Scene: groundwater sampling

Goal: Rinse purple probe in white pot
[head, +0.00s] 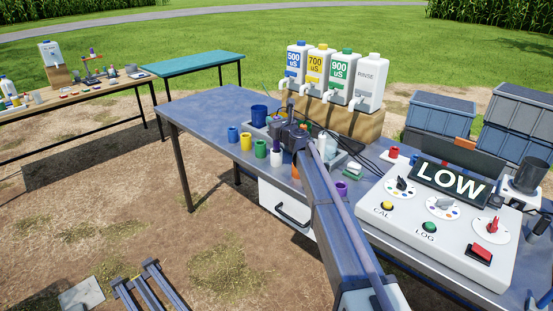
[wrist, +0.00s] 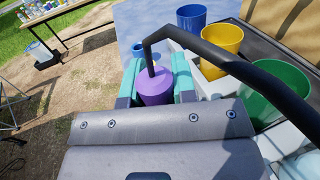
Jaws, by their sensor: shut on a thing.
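My gripper (wrist: 156,86) is shut on the purple probe (wrist: 155,88), whose body sits between the teal fingers in the wrist view. A thick black cable rises from the probe's top and arches to the right. The probe's lower end is hidden. In the head view my gripper (head: 289,136) is over the blue table, behind the row of small pots; the probe is hard to make out there. A white pot (head: 276,157) stands at the right end of that row, near the table's front edge, in front of my gripper.
Blue (head: 232,134), yellow (head: 246,141) and green (head: 260,149) pots stand left of the white one. Larger blue (wrist: 192,17), yellow (wrist: 221,40) and green (wrist: 277,100) cups stand right of the probe. Labelled jugs (head: 316,70) are behind; a control panel (head: 440,215) is right.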

